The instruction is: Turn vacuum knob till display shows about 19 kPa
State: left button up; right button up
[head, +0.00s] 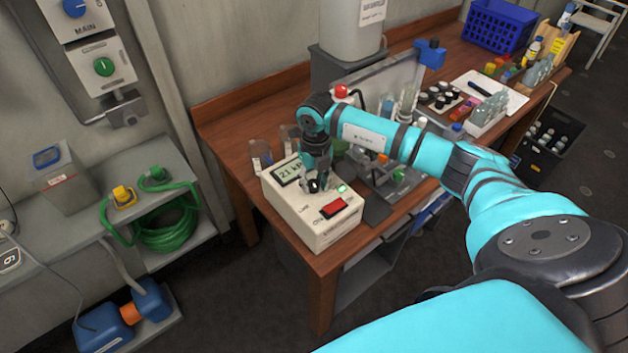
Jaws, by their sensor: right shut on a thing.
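The vacuum unit (318,232) is a cream box on the near left corner of the wooden bench. Its display (287,173) reads about 21, with the unit letters partly covered. A red switch (333,208) and a lit green light (342,188) are on its top face. My right gripper (318,184) points down onto the top of the box and is shut on the dark vacuum knob, which is mostly hidden by the fingers. My left gripper is not in view.
Glass beakers (260,156) stand just behind the box. Bottles, racks and a blue crate (499,25) fill the bench to the right. A grey shelf with a green hose (167,229) is at the left. Dark floor lies between shelf and bench.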

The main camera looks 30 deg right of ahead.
aim_at(315, 183)
jog(key=shift+m, duration=0.3)
grip_shut()
jog(key=shift+m+b, duration=0.35)
jog(key=shift+m, duration=0.05)
jog(key=shift+r, duration=0.1)
jog(key=o, duration=1.1)
grip_release()
notch_tip(315, 183, up, 12)
jog(key=shift+d, duration=0.15)
